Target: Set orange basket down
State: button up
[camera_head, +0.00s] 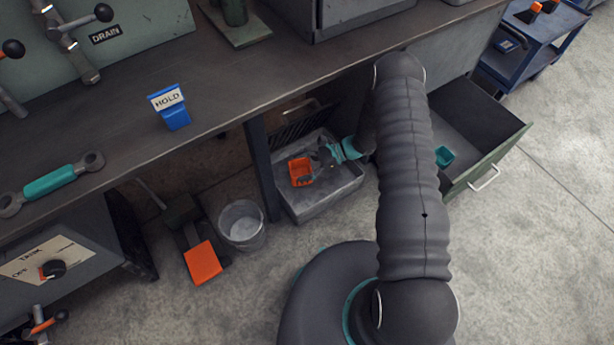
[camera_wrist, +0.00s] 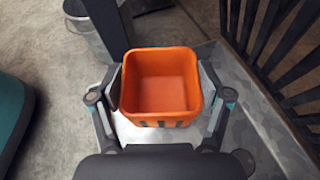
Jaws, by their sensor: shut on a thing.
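The orange basket (camera_head: 300,170) is small, square and open-topped, and it looks empty. In the wrist view the basket (camera_wrist: 161,82) sits upright between the two fingers of my gripper (camera_wrist: 162,92), which press on its left and right sides. In the head view my gripper (camera_head: 318,164) reaches in from the right under the bench, over a grey metal tray (camera_head: 322,205). I cannot tell whether the basket's underside touches the tray.
A clear bucket (camera_head: 242,226) and an orange pedal (camera_head: 202,262) stand left of the tray. A dark rack (camera_wrist: 285,60) rises beside it. The bench top (camera_head: 230,95) overhangs. An open green drawer (camera_head: 490,160) holding a teal basket (camera_head: 444,157) is at right.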

jog(key=shift+f, duration=4.4)
jog(key=shift+f+b, duration=0.15)
jog(key=shift+b, duration=0.25)
jog(key=o, duration=1.1)
jog(key=shift+r+p, duration=0.3)
jog(key=shift+p, duration=0.05)
jog(key=v, duration=0.7)
jog(key=shift+d+b, duration=0.25)
jog(key=shift+b, duration=0.15)
